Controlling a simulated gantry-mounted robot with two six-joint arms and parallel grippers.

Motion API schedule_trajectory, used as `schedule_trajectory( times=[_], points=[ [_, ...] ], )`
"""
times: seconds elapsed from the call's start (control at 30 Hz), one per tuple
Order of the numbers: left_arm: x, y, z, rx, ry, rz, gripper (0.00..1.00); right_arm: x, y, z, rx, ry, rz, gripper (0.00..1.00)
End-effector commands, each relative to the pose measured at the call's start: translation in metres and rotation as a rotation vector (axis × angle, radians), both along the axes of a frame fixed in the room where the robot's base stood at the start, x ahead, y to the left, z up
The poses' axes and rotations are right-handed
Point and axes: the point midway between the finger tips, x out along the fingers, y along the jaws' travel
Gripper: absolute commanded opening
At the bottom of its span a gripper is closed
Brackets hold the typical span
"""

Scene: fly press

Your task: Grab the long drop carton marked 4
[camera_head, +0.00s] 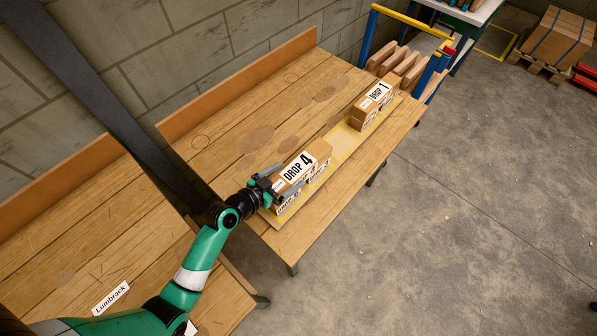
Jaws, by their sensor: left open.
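The long drop carton marked 4 (309,159) is brown with a white label reading "DROP 4" on top. It lies along the yellow-marked strip near the front edge of the wooden bench, apparently above other labelled cartons (287,208). My left gripper (279,182) is open at the carton's near left end, its fingers low along that end. I cannot tell whether the fingers touch the carton. The gripper hides part of that end. My right gripper is not in view.
A carton marked "DROP 1" (377,92) stands farther along the strip, with bare yellow strip between. The wooden bench (235,125) is clear behind. A blue and yellow frame (412,28) holds wooden pieces at the far end. A second bench (88,240) stands at lower left.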

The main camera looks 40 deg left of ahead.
Motion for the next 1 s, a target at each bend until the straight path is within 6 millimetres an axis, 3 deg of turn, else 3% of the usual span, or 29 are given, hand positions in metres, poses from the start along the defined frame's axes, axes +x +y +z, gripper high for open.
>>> schedule_trajectory(
  times=[0.23, 0.5, 0.77, 1.0],
  points=[
    [0.011, 0.001, -0.004, 0.0, 0.0, 0.0, 1.0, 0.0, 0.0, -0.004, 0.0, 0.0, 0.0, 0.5],
    [0.052, 0.006, -0.017, 0.0, 0.0, -0.001, 1.0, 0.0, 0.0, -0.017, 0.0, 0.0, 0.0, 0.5],
    [0.056, 0.006, -0.017, 0.0, 0.0, 0.001, 1.0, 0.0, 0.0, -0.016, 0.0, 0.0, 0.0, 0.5],
    [0.056, 0.006, -0.017, 0.0, 0.0, 0.0, 0.59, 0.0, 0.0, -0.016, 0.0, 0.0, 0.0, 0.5]
  ],
)
